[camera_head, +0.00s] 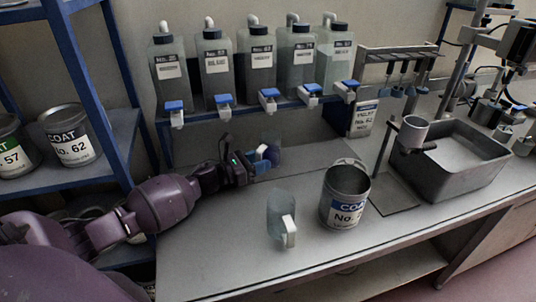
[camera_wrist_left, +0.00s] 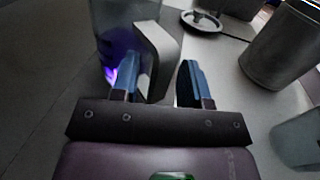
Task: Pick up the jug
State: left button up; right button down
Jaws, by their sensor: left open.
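A clear jug holding something dark blue-purple (camera_head: 274,154) stands on the bench below the dispensers, mostly hidden behind my left gripper (camera_head: 262,157) in the head view. In the left wrist view its body (camera_wrist_left: 122,25) is at the top and its grey handle (camera_wrist_left: 157,58) is between my fingers. My left gripper (camera_wrist_left: 150,70) is open, with one blue-padded finger on each side of the handle. I cannot tell whether either finger touches it. A second clear jug (camera_head: 275,213), looking empty, with a white handle, stands nearer the front edge. My right gripper is out of view.
An open metal can with a COAT label (camera_head: 340,212) stands right of the empty jug. A stand holding a cup (camera_head: 413,132) and a grey basin (camera_head: 450,180) are farther right. The front-left bench is clear.

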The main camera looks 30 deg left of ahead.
pick_arm(q)
grip_shut()
jog(key=shift+r, duration=0.25)
